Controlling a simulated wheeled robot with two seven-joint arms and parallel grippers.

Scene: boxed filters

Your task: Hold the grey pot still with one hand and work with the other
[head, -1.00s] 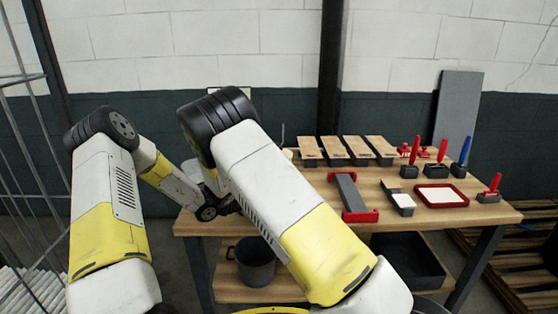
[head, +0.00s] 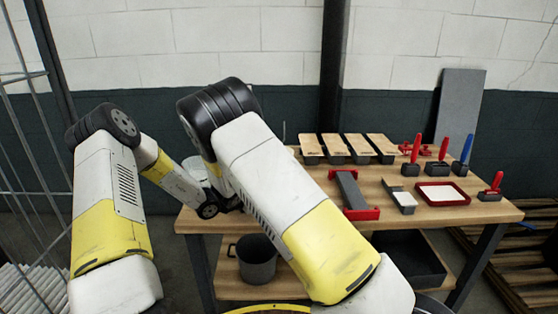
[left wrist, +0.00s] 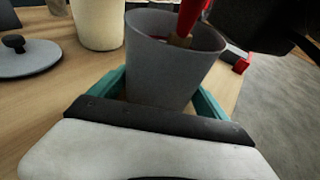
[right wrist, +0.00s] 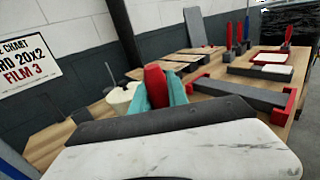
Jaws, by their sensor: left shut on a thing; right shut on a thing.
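The grey pot (left wrist: 165,75) stands upright on the bench in the left wrist view. The teal fingers of my left gripper (left wrist: 163,92) are shut on it, one at each side. A red-handled brush (left wrist: 188,22) reaches down into the pot's mouth; its lower end is hidden by the rim. In the right wrist view my right gripper (right wrist: 163,92) is shut on the red handle (right wrist: 155,85). In the head view my right arm hides the grey pot and both gripper tips.
A cream pot (left wrist: 98,22) and a grey lid with a black knob (left wrist: 28,58) are beside the grey pot. A red-ended grey rack (head: 350,192), wooden-topped blocks (head: 335,146), red tray (head: 443,194) and upright-handled tools fill the right side. A dark bucket (head: 257,262) is on the lower shelf.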

